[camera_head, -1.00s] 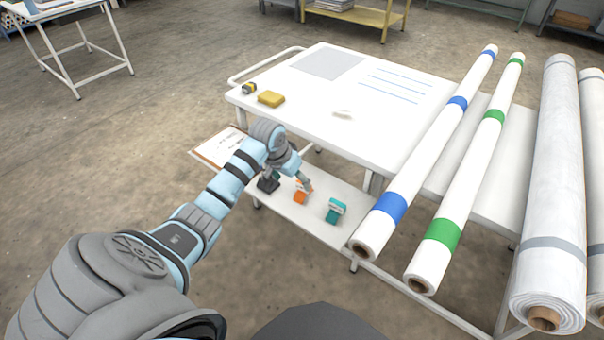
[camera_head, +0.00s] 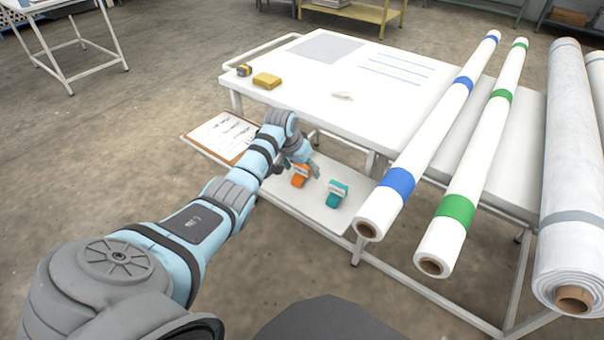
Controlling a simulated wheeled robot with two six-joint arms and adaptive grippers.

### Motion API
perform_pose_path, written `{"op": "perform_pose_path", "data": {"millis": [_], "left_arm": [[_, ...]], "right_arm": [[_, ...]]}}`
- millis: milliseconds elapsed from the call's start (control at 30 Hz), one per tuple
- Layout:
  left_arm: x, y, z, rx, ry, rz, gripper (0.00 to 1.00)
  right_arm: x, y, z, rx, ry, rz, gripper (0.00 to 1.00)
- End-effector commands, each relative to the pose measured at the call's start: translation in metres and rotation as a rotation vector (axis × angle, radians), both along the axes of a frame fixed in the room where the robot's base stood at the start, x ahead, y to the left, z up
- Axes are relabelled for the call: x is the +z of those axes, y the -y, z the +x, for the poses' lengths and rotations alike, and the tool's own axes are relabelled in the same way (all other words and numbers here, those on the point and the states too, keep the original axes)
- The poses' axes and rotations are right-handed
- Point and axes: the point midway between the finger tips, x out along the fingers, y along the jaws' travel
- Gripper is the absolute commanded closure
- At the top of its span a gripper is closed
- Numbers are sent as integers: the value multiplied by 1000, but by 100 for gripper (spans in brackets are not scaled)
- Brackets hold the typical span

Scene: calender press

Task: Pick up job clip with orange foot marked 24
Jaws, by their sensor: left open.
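The job clip with the orange foot (camera_head: 300,178) stands on the lower shelf (camera_head: 316,212) of the white table. It has a pale upper part; its number is too small to read. My left gripper (camera_head: 304,166) is open, just above and behind the orange clip from this view. My forearm and wrist hide part of the gripper, and I cannot tell whether a finger touches the clip. A teal-footed clip (camera_head: 337,195) stands to the right of it. My right gripper is out of view.
A clipboard (camera_head: 222,136) lies left of my wrist. The tabletop (camera_head: 330,85) holds a yellow block (camera_head: 267,81) and a tape measure (camera_head: 244,70). Long rolls with blue (camera_head: 398,182) and green (camera_head: 456,210) bands overhang on the right, near the teal clip.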

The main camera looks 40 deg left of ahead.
Motion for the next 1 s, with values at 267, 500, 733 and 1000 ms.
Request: {"op": "perform_pose_path", "data": {"millis": [267,500,733,1000], "left_arm": [[1,0,0,0,-1,0,72],[1,0,-1,1,-1,0,75],[27,-1,0,0,2,1,75],[126,0,1,0,4,0,75]], "right_arm": [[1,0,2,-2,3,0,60],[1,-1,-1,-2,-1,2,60],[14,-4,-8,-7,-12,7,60],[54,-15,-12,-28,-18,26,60]]}}
